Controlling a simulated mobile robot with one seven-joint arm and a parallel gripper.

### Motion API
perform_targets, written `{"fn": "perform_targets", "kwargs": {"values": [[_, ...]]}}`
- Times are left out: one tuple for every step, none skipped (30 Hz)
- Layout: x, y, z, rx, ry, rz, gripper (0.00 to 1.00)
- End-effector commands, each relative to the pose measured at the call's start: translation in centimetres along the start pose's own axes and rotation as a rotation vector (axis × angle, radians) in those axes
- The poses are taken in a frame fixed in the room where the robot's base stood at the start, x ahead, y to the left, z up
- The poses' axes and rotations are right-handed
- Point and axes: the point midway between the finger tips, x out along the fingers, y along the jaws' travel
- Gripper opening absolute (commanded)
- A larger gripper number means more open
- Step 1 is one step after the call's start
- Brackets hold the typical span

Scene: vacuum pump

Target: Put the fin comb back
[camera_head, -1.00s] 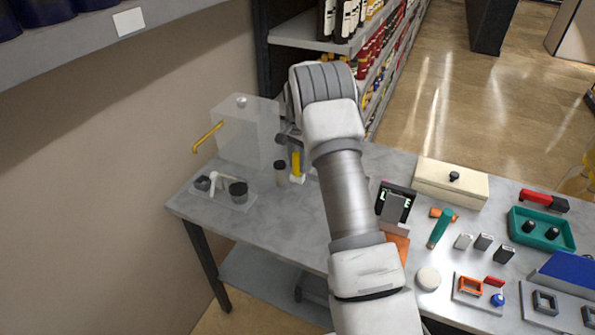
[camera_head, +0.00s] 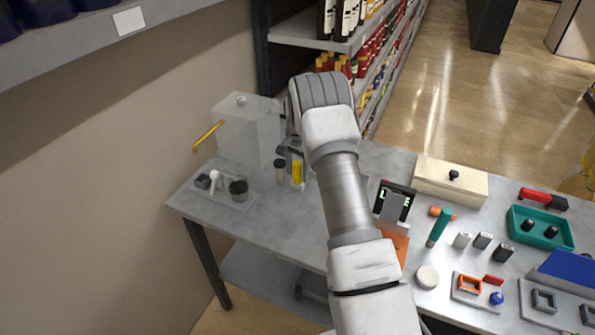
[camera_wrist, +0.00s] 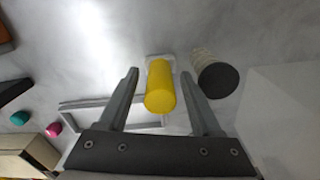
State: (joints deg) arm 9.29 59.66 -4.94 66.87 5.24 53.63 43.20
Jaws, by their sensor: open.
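A yellow cylindrical handle, which I take to be the fin comb's (camera_head: 297,172), stands upright near the back of the table, right of a dark-capped jar (camera_head: 280,172). In the wrist view the yellow handle (camera_wrist: 160,88) lies between the two fingers of my gripper (camera_wrist: 159,73), with a gap on each side. A pale piece shows at its far end; the comb's teeth cannot be made out. A grey frame (camera_wrist: 85,103) lies below and partly behind the fingers. In the head view my gripper (camera_head: 291,150) is small and partly hidden by my arm.
A translucent box (camera_head: 247,135) with a yellow spout stands behind to the left. A small tray (camera_head: 240,204) with dark and white parts sits at the left edge. To the right are a display, a cream box (camera_head: 450,184), a green tray (camera_head: 513,230) and several small parts.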

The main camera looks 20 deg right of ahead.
Motion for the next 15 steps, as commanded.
{"fn": "perform_targets", "kwargs": {"values": [[0.0, 0.0, 0.0, 0.0, 0.0, 0.0, 0.66], [0.0, 0.0, 0.0, 0.0, 0.0, 0.0, 0.66], [-0.1, 0.0, 0.0, 0.0, 0.0, 0.0, 0.66], [-0.2, 0.0, 0.0, 0.0, 0.0, 0.0, 0.66], [-0.3, 0.0, 0.0, 0.0, 0.0, 0.0, 0.66], [-0.5, 0.0, 0.0, 0.0, 0.0, 0.0, 0.66], [-0.8, -0.1, 0.0, 0.0, 0.001, -0.001, 0.66], [-1.1, -0.1, -0.1, 0.0, 0.002, -0.002, 0.66], [-1.8, -0.1, -0.1, 0.0, 0.002, -0.002, 0.66], [-2.4, -0.1, -0.1, 0.0, 0.003, -0.003, 0.66], [-3.0, -0.1, -0.1, 0.0, 0.003, -0.003, 0.66], [-3.9, -0.1, 0.0, 0.0, 0.003, -0.004, 0.66], [-4.5, -0.1, -0.1, -0.001, 0.003, -0.004, 0.66], [-5.2, -0.1, -0.1, -0.001, 0.003, -0.003, 0.66], [-6.1, -0.1, 0.0, -0.001, 0.003, -0.004, 0.66]]}}
